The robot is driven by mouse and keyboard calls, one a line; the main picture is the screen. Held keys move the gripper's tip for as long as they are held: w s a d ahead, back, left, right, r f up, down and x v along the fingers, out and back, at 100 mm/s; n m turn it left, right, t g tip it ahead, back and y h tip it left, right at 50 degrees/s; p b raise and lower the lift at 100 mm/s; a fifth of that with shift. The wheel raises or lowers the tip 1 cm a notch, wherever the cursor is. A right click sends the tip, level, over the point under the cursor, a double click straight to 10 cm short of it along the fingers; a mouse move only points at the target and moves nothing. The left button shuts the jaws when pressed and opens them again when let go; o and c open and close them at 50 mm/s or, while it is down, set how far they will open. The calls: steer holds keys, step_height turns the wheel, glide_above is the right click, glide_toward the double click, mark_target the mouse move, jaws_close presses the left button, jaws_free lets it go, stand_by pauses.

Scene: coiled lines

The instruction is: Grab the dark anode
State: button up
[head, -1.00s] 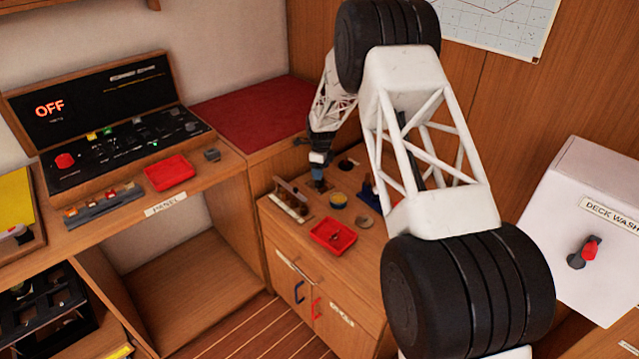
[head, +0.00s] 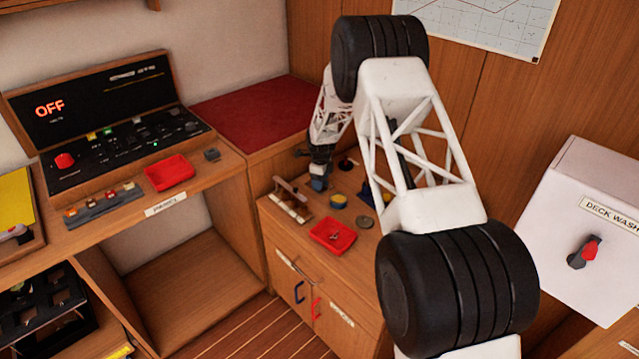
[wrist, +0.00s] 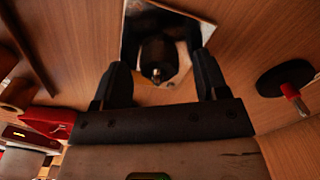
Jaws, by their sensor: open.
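My gripper (head: 319,172) is over the far left part of the cabinet top, and its fingers are too small to make out in the head view. In the wrist view my gripper (wrist: 160,78) has its two dark fingers spread apart. Between and beyond them is a dark, rounded piece (wrist: 158,52) with a small bright tip, seemingly the dark anode. It shows against a pale, four-sided patch. I see a gap on both sides of it, and nothing is held. In the head view I cannot pick out the anode; my arm may hide it.
On the cabinet top (head: 300,240) are a wooden rack (head: 288,200), a red tray (head: 332,237), a yellow-topped round tin (head: 338,201) and a grey disc (head: 364,222). A dark disc with a red knob (wrist: 286,78) is right of the fingers. A panel desk stands left.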

stand_by(0.3)
steer(key=c, duration=1.1)
steer(key=shift+r, duration=5)
